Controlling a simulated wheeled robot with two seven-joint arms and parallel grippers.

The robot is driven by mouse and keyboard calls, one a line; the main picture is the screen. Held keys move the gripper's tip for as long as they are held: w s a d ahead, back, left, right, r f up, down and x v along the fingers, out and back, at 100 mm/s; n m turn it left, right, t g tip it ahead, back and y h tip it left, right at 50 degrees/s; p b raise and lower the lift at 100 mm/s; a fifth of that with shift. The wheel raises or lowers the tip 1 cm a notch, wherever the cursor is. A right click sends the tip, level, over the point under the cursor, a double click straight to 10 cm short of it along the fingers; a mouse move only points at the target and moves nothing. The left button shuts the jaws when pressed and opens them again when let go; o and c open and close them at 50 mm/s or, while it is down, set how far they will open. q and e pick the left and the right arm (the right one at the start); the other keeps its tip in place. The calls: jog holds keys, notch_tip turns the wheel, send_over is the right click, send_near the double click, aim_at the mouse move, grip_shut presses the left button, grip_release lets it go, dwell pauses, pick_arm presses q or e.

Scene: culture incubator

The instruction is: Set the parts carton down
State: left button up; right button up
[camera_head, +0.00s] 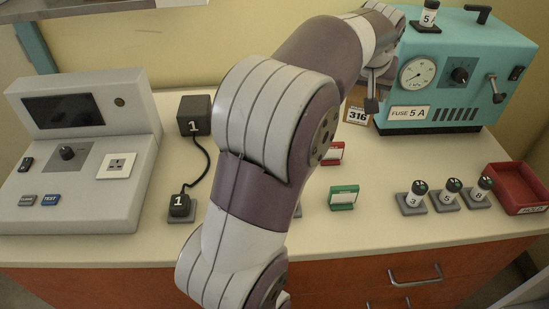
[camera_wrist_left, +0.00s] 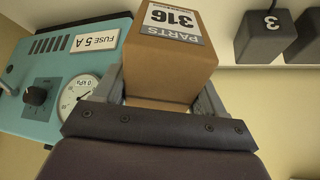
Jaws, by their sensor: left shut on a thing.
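The parts carton is a brown box with a "PARTS 316" label. In the head view the carton (camera_head: 357,112) shows only in part beside the teal machine, mostly hidden behind my left arm. In the left wrist view the carton (camera_wrist_left: 168,58) sits between the two fingers of my left gripper (camera_wrist_left: 160,95), which is shut on it. In the head view the left gripper (camera_head: 372,98) is at the carton, largely covered by the arm. I cannot tell whether the carton's underside touches the bench. My right gripper is not in view.
The teal machine (camera_head: 455,70) with a gauge stands close to the carton. Numbered black-capped pieces (camera_head: 447,193) and a red tray (camera_head: 518,187) are at the right. A green card holder (camera_head: 343,197) stands on the bench (camera_head: 385,230). A grey console (camera_head: 85,150) is at the left.

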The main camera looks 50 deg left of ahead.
pick_arm(q)
jog(key=shift+w+a+f, duration=0.15)
jog(key=shift+w+f, duration=0.05)
jog(key=shift+f, duration=0.05)
jog(key=a+r+g+p, duration=0.1)
jog(key=a+r+p, duration=0.1)
jog(key=p, duration=0.3)
jog(key=shift+w, duration=0.15)
jog(key=a+f+n+g+p, duration=0.25)
jog(key=a+p, duration=0.65)
jog(key=p, duration=0.5)
jog(key=shift+n+g+h, duration=0.45)
jog(key=shift+n+h, duration=0.35)
jog(key=shift+n, duration=0.15)
jog(key=f, duration=0.3)
jog(key=w+f, duration=0.1)
jog(key=f, duration=0.3)
jog(key=f+p, duration=0.1)
jog(key=f, duration=0.3)
jog(key=shift+w, duration=0.2)
jog(key=shift+a, duration=0.1)
jog(key=shift+f, duration=0.2)
jog(key=o, duration=1.6)
